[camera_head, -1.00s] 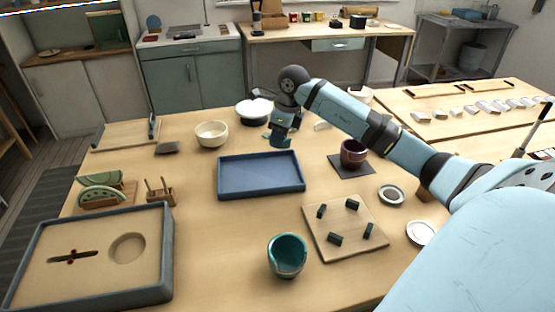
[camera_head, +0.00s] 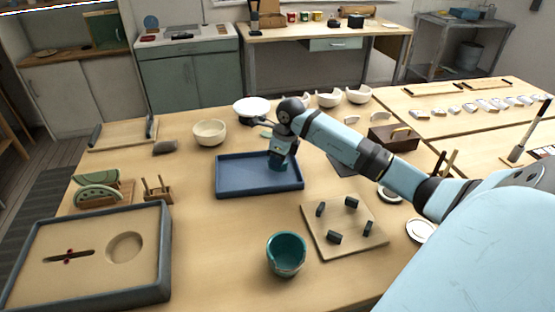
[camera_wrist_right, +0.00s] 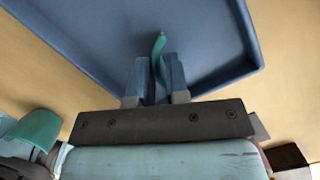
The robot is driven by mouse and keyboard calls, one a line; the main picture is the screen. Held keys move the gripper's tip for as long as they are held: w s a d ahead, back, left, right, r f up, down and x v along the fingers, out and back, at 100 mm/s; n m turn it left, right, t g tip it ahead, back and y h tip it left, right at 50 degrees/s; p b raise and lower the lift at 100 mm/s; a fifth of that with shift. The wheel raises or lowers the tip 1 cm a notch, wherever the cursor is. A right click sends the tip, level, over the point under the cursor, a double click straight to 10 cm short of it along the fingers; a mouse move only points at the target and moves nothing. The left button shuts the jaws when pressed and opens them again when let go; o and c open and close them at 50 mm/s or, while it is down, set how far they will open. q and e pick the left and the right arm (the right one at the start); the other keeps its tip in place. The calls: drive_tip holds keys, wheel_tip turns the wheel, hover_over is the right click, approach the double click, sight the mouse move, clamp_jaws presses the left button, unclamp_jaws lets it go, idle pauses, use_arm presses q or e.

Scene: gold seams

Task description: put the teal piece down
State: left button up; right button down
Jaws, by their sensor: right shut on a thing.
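My right gripper (camera_head: 278,166) is over the right part of the blue tray (camera_head: 232,190), low down. In the right wrist view its fingers (camera_wrist_right: 157,90) are shut on a thin, curved teal piece (camera_wrist_right: 159,58), held on edge with its tip beyond the fingertips. The tray floor (camera_wrist_right: 105,35) lies behind the piece; I cannot tell whether they touch. A teal cup (camera_head: 287,256) with an uneven rim stands on the table in front of the tray. My left gripper is not in view.
A board with dark pegs (camera_head: 330,215) lies right of the teal cup. A cream bowl (camera_head: 209,132) and a white bowl (camera_head: 252,108) stand behind the tray. A large sand-filled box (camera_head: 85,285) is at front left. The table between box and cup is clear.

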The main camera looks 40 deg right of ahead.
sight(286, 163)
drive_tip(key=c, duration=1.1)
unclamp_jaws()
drive_tip(key=shift+f, duration=0.15)
drive_tip(key=p+v, duration=0.1)
drive_tip(key=v, duration=1.1)
